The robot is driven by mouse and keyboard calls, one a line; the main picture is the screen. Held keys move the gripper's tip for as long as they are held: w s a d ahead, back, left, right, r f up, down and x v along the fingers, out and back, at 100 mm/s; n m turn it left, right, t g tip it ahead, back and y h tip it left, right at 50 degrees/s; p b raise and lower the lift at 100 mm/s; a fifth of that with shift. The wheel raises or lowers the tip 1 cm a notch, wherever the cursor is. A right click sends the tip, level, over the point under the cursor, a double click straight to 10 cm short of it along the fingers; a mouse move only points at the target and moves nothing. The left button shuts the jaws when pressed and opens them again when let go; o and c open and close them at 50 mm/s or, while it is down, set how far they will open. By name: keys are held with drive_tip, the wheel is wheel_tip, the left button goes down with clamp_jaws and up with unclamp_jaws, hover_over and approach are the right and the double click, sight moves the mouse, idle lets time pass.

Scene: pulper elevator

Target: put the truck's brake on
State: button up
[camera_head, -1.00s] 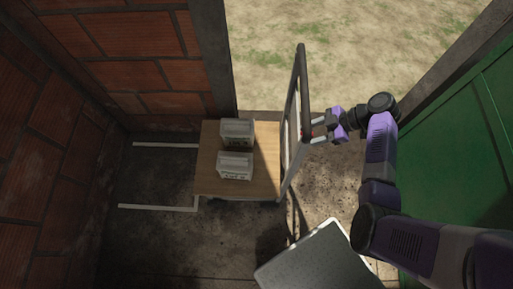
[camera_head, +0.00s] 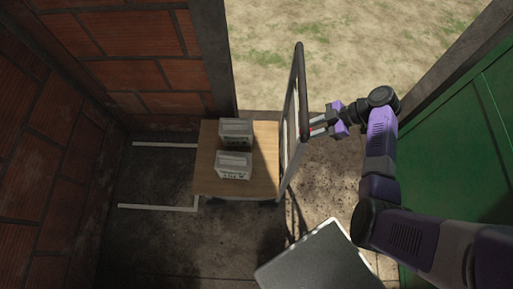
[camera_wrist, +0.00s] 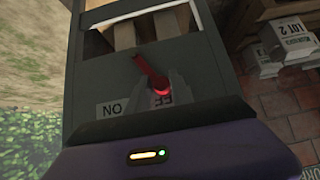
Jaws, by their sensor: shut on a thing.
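The truck (camera_head: 265,160) is a wooden-topped platform truck with an upright dark tube handle frame (camera_head: 298,85) on its right side. In the wrist view, a dark panel (camera_wrist: 95,80) on the truck carries a red brake lever (camera_wrist: 148,70). The lever slants up and left from its lower end. A label reading "NO", seemingly an upside-down "ON", is left below it; a second label, seemingly "OFF", is partly hidden by the fingers. My gripper (camera_head: 315,131) is at the handle frame's right side, shut on the lever's lower end; its fingers show faintly in the wrist view (camera_wrist: 165,97).
Two pale labelled boxes, a rear one (camera_head: 236,132) and a front one (camera_head: 233,166), stand on the truck. White floor lines (camera_head: 158,207) lie left of it. A brick wall (camera_head: 40,150) bounds the left, a green panel (camera_head: 470,150) the right. Open ground (camera_head: 350,50) lies behind.

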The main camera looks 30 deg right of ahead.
drive_tip(key=shift+w+d+r, duration=0.3)
drive_tip(key=shift+w+d, duration=0.1)
drive_tip(key=shift+w, duration=0.2)
drive_tip(key=shift+w+d+r+b, duration=0.15)
drive_tip(key=shift+w+d+b, duration=0.25)
drive_tip(key=shift+w, duration=0.15)
drive_tip(key=shift+w+d+r+b, duration=0.15)
drive_tip(key=shift+w+d+b, duration=0.25)
drive_tip(key=shift+w, duration=0.25)
